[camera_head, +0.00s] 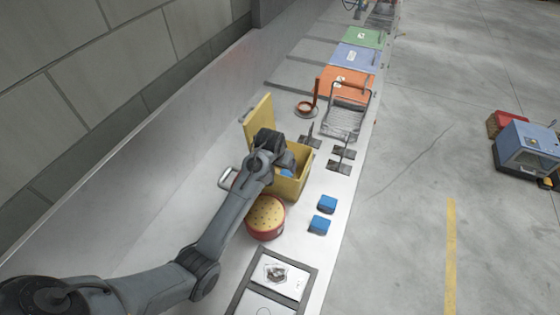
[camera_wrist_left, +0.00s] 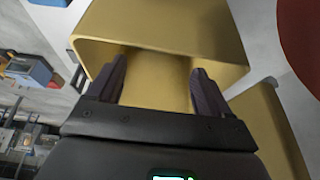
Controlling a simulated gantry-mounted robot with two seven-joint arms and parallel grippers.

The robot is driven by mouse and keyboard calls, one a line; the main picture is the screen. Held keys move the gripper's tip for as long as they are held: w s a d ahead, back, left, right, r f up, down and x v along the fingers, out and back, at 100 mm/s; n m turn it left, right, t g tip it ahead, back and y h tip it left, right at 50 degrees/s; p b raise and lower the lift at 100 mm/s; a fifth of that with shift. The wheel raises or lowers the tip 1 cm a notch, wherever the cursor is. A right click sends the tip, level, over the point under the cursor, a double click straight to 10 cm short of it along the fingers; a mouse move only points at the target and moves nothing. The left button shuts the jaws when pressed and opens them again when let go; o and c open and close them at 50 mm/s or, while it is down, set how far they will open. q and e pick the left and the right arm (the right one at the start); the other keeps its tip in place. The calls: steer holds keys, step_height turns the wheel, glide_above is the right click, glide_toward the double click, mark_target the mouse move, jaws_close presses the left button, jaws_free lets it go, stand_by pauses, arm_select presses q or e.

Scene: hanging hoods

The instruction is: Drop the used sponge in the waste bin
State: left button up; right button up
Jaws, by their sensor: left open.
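The yellow bin (camera_head: 292,188) stands on the counter with its lid (camera_head: 259,120) raised; the bin (camera_wrist_left: 165,22) also shows in the left wrist view. My left gripper (camera_head: 277,165) is over the bin's opening. In the left wrist view its fingers (camera_wrist_left: 157,85) are apart, with nothing between them and the yellow bin interior behind. A blue patch (camera_head: 287,172), perhaps a sponge, shows at the bin's opening beside my gripper; the gripper partly hides it. Two blue sponges (camera_head: 328,203) (camera_head: 319,225) lie on the counter right of the bin. My right gripper is out of view.
A round red container with a tan top (camera_head: 266,216) stands close in front of the bin. A wire basket (camera_head: 344,119), an orange-red ladle-like item (camera_head: 307,106) and dark clips (camera_head: 341,158) are behind it. A grey-framed tray (camera_head: 273,283) lies nearest.

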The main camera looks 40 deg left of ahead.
arm_select(q)
steer(key=shift+v, duration=0.9)
